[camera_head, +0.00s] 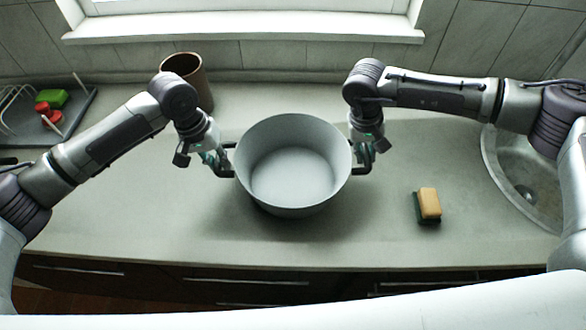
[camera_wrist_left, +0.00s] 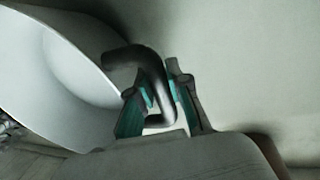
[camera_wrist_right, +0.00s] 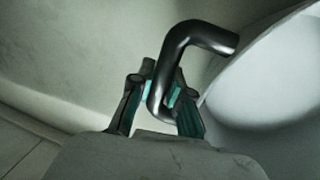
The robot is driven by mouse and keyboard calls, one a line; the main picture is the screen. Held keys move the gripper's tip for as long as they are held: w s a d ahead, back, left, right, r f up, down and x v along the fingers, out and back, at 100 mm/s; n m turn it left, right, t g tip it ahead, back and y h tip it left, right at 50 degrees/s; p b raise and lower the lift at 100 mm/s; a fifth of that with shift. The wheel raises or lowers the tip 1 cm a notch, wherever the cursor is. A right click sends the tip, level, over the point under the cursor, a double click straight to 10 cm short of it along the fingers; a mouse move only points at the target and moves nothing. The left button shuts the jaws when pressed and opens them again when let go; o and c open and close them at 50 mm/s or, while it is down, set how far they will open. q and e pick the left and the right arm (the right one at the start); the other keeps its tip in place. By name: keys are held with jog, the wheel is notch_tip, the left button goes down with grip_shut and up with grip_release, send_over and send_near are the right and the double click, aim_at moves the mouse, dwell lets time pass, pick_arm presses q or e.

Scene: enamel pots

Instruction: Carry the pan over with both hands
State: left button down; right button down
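The pan (camera_head: 293,172) is a large, empty, light grey pot with two dark handles, seen from above in the middle of the head view. It is roughly level over the counter; I cannot tell for sure whether its base touches. My left gripper (camera_head: 218,160) is at the left handle, and the left wrist view shows its teal pads closed on both sides of this black bent handle (camera_wrist_left: 153,72). My right gripper (camera_head: 366,153) is at the right handle, and the right wrist view shows its pads closed around that handle (camera_wrist_right: 178,45).
A yellow and green sponge (camera_head: 429,204) lies right of the pan, with a sink (camera_head: 515,185) beyond it. A brown pot (camera_head: 186,68) stands behind my left arm. A dark rack tray (camera_head: 75,115) is at far left. The counter (camera_head: 150,215) is clear at front left.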

pick_arm(q)
jog(key=shift+w+r, duration=0.1)
jog(key=shift+r, duration=0.15)
pick_arm(e)
jog(key=shift+w+r, duration=0.1)
jog(key=shift+r, duration=0.15)
